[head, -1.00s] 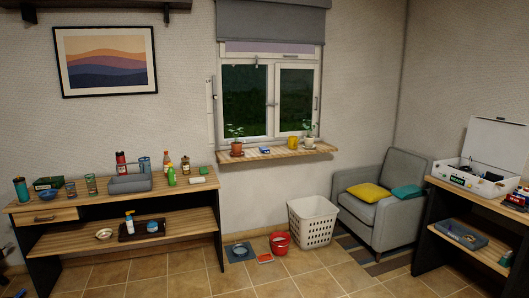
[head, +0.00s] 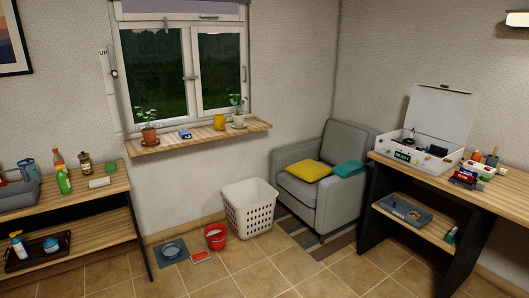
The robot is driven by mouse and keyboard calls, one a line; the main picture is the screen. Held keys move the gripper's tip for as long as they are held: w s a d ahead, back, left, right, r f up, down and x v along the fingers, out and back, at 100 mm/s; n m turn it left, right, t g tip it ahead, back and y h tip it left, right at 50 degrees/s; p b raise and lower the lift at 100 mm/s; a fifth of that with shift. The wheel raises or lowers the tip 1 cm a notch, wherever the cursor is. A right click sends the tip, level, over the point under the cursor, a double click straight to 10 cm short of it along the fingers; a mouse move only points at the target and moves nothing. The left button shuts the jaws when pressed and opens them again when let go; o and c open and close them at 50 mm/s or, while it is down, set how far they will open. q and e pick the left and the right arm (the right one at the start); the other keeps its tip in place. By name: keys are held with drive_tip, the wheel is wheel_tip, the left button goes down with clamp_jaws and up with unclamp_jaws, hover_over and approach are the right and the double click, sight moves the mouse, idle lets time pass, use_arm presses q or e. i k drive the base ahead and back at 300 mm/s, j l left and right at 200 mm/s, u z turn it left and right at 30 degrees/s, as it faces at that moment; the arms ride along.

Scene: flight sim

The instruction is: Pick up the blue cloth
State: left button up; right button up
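No item here is clearly a blue cloth. A teal, cushion-like or folded thing (head: 349,169) lies on the grey armchair beside a yellow cushion (head: 309,171). A small blue item (head: 185,134) sits on the window sill; it is too small to tell what it is. A flat blue-grey mat (head: 181,258) lies on the floor under a bowl (head: 171,250). A blue-grey tray (head: 405,210) stands on the lower shelf of the right desk, its contents unclear. Neither of my grippers is in view.
A wooden shelf table (head: 110,188) is at left, a desk (head: 440,182) with an open white case (head: 422,142) at right.

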sight(183, 133)
drive_tip(key=i+z, duration=0.1)
drive_tip(key=i, duration=2.2)
